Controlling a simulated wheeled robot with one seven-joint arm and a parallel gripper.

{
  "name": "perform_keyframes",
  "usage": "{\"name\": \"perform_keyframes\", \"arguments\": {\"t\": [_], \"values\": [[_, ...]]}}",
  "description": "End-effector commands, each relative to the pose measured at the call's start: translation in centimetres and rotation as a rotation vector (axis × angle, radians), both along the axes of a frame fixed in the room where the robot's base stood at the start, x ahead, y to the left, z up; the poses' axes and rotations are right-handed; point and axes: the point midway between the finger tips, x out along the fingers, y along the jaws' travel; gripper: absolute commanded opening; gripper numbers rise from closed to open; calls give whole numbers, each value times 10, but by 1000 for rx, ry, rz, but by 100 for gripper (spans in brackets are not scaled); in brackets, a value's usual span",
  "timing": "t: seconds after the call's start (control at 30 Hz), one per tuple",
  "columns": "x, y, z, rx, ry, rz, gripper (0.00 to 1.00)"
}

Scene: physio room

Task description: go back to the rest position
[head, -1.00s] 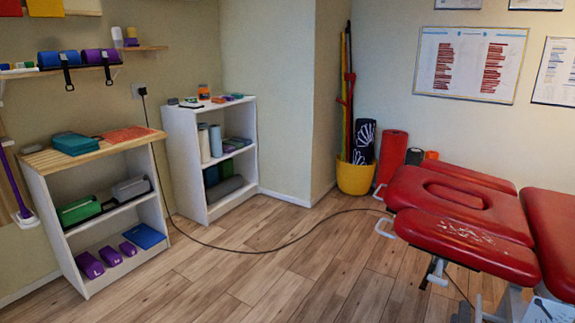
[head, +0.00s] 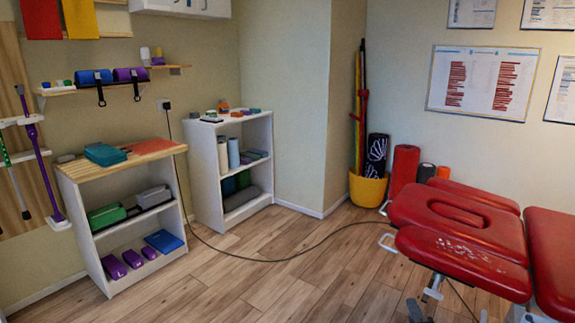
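My gripper and arm do not show in the head view. No object is named by the task. Whether the gripper is open or holds anything cannot be seen.
A wood-topped shelf unit (head: 72,172) and a white shelf unit (head: 203,165) stand along the left wall. A red treatment table (head: 455,255) fills the right. A yellow bucket (head: 367,190) is in the corner. A dark cable (head: 270,260) crosses the otherwise clear wooden floor (head: 290,285).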

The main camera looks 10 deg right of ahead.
Motion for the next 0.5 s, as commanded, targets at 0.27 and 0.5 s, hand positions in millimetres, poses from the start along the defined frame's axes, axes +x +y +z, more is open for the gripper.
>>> {"name": "perform_keyframes", "arguments": {"t": [0.27, 0.5], "values": [[44, 150, 96, -346, 472, 600, 34], [-22, 251, 214, -742, 948, 1102, 34]]}}
